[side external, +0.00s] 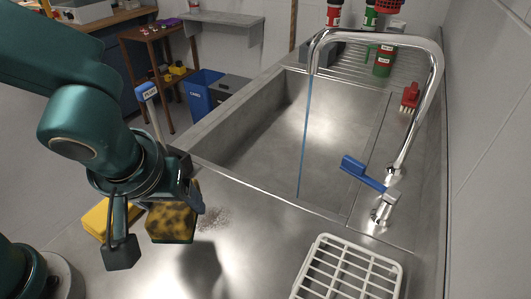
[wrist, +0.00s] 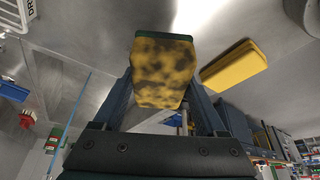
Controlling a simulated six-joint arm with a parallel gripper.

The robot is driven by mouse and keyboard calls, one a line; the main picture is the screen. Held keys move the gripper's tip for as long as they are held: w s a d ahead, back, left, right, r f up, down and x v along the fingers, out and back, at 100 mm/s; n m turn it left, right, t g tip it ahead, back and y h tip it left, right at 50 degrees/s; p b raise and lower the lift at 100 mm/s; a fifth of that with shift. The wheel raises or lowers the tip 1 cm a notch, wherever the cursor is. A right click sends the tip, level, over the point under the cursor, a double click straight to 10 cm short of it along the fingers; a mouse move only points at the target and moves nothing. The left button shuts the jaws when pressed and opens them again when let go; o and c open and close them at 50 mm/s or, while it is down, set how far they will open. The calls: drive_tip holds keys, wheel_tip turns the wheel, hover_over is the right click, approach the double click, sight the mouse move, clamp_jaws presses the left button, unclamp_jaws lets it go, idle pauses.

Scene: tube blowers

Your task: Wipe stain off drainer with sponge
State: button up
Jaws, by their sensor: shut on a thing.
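My gripper (side external: 156,222) is shut on a sponge (side external: 172,224), yellow with dark blotches. In the wrist view, the sponge (wrist: 162,75) sits between the two fingers and shows a dark green layer along its top edge. The steel drainer (side external: 265,262) is the flat surface beside the sink basin. A brownish speckled stain (side external: 214,219) lies on it, just right of the sponge in the side view. The sponge appears to be held above the drainer, with a dark shadow on the steel apart from it. The stain may be partly hidden behind the sponge.
A plain yellow block (side external: 97,219) lies behind my gripper on the left. A white rack (side external: 345,272) stands at front right. The tap (side external: 432,100) with a blue lever (side external: 362,172) arches over the basin (side external: 300,140). A red brush (side external: 409,97) is at far right.

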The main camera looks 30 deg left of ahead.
sight(224, 196)
drive_tip(key=shift+f, duration=4.2)
drive_tip(key=w, duration=0.3)
drive_tip(key=shift+w+r, duration=0.15)
drive_tip(key=shift+w, duration=0.05)
drive_tip(key=shift+c, duration=0.6)
drive_tip(key=shift+w, duration=3.75)
drive_tip(key=shift+s, duration=5.4)
drive_tip(key=shift+a, duration=0.3)
drive_tip(key=shift+w, duration=5.4)
drive_tip(key=shift+s+d, duration=0.1)
drive_tip(key=shift+s, duration=5.3)
drive_tip(key=shift+r, duration=4.1)
